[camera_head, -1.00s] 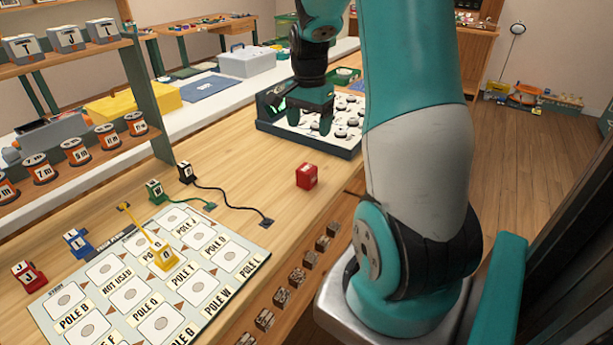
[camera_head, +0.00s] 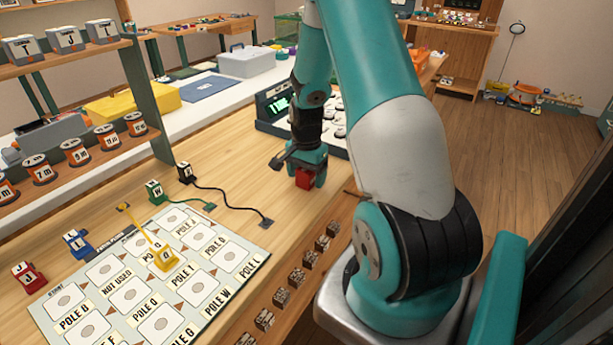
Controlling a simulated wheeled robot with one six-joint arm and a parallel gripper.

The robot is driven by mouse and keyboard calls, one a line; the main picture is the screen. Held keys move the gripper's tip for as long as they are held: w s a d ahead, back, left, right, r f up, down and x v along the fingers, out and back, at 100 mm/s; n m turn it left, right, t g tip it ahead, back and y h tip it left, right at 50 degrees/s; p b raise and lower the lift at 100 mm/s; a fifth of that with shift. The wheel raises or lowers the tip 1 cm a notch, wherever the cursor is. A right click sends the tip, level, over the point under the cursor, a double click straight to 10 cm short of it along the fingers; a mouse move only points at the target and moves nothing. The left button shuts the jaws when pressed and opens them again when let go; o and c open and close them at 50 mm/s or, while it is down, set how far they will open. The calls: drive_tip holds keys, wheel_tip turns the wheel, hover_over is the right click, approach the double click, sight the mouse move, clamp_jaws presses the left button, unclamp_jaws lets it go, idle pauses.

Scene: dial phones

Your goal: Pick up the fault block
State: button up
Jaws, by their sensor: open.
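A small red block (camera_head: 304,178), the loose block that fits the fault block, rests on the wooden bench right of the pole board. Any marking on it is too small to read. My gripper (camera_head: 307,179) is directly over it, pointing down, with its open fingers to either side of the block. The gripper hides the block's top. I cannot tell whether the fingers touch it.
The pole board (camera_head: 38,310) lies at the front left with a yellow plug (camera_head: 165,258) on it. Red (camera_head: 28,277), blue (camera_head: 78,243), green (camera_head: 154,191) and black (camera_head: 185,173) plugs stand around it. A dial panel (camera_head: 268,126) stands behind my gripper. Bare wood lies left of the block.

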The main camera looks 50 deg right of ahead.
drive_tip(key=shift+f, duration=0.1)
drive_tip(key=shift+c, duration=0.4)
drive_tip(key=c, duration=0.9)
drive_tip(key=shift+c, duration=0.2)
